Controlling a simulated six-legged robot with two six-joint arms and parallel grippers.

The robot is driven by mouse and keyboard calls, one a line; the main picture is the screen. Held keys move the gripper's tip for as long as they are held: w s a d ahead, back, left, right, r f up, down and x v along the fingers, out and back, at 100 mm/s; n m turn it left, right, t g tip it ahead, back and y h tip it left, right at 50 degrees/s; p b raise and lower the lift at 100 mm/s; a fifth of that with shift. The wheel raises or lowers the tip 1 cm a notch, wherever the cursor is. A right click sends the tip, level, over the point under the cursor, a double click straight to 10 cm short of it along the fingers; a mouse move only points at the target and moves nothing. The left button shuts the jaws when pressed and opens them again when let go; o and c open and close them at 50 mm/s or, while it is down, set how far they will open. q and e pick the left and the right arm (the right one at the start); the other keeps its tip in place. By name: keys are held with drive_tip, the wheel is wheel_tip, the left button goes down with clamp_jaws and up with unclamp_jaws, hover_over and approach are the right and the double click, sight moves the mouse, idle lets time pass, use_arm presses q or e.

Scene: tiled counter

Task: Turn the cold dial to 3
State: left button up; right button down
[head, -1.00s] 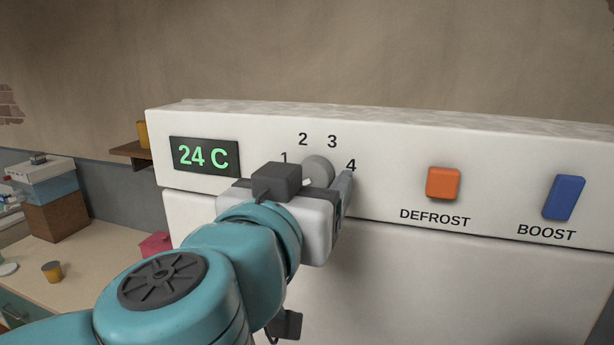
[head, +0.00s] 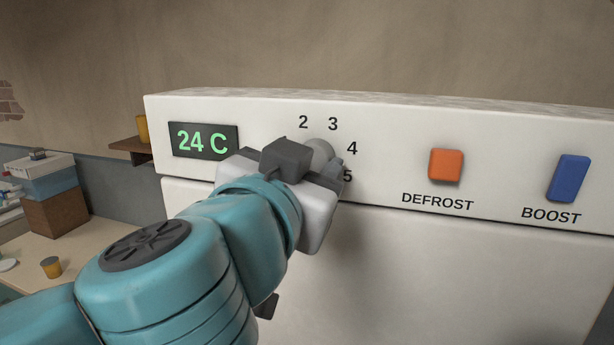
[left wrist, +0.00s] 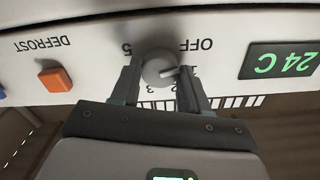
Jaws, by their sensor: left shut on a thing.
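The cold dial (head: 321,151) is a round grey knob on the white front panel, largely hidden behind my left gripper in the head view. The numbers 2, 3, 4 and part of 5 show around it. In the left wrist view the dial (left wrist: 158,67) appears upside down, its pale pointer mark turned toward the number 1, beside OFF. My left gripper (head: 328,163) has one finger on each side of the dial; in the left wrist view the gripper (left wrist: 158,80) is shut on it. My right gripper is not in view.
A green 24 C display (head: 204,141) is left of the dial. The orange DEFROST button (head: 445,165) and blue BOOST switch (head: 568,179) are to the right. A counter with boxes (head: 54,212) and a small cup (head: 51,268) lies at far left.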

use_arm(q)
drive_tip(key=m, duration=2.5)
drive_tip(key=shift+r+p, duration=0.1)
drive_tip(key=shift+p, duration=0.25)
drive_tip(key=shift+m, duration=0.4)
drive_tip(key=o, duration=1)
drive_tip(key=shift+o, duration=0.2)
